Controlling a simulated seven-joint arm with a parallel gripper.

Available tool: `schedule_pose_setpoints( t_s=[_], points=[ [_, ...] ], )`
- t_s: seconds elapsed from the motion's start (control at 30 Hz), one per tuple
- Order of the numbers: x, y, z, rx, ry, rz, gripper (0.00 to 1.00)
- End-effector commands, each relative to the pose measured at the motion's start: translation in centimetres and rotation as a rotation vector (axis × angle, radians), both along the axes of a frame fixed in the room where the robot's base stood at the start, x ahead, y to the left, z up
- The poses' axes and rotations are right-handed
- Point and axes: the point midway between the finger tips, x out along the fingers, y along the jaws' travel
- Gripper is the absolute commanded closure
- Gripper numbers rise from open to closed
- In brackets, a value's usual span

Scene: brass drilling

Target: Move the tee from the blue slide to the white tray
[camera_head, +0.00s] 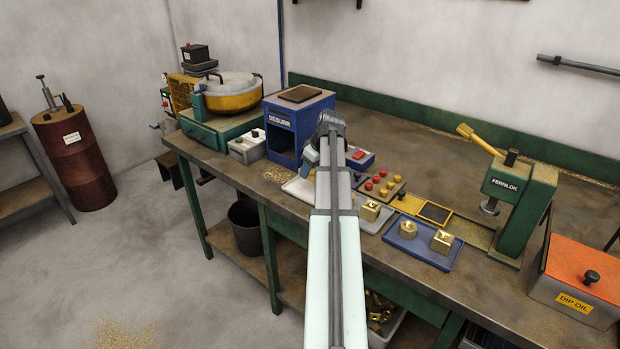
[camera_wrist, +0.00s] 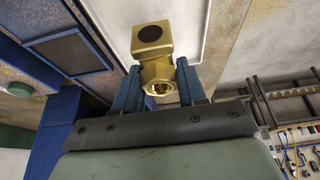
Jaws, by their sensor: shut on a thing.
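My gripper (camera_wrist: 158,88) is shut on a brass tee (camera_wrist: 150,42), a block with a dark round recess and a threaded opening towards me. One blue finger stands on each side of it. The white tray (camera_head: 296,190) lies on the bench just left of my arm in the head view. A pale surface behind the tee in the wrist view appears to be this tray. The blue slide (camera_head: 361,160) is right of my arm beside the deburr machine. In the wrist view, a blue frame with a dark pad (camera_wrist: 72,46) appears at upper left. My arm hides the tee in the head view.
The blue deburr machine (camera_head: 296,128) stands behind the tray. A button panel (camera_head: 380,188), a blue tray (camera_head: 424,244) with brass blocks, and a green press (camera_head: 527,200) stand to the right. Brass chips lie left of the white tray.

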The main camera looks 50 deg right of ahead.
Motion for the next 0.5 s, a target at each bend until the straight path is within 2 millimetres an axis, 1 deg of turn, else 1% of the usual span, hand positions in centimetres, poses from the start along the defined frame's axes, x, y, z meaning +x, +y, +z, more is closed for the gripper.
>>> schedule_pose_setpoints(
  t_s=[0.07, 0.3, 0.4, 0.5],
  points=[
    [0.0, 0.0, -0.5, 0.000, -0.001, 0.000, 1.00],
    [0.0, 0.0, -3.1, 0.001, 0.000, 0.001, 1.00],
    [0.0, 0.0, -3.6, 0.000, -0.001, 0.001, 1.00],
    [0.0, 0.0, -3.5, 0.000, -0.001, 0.001, 1.00]
  ],
)
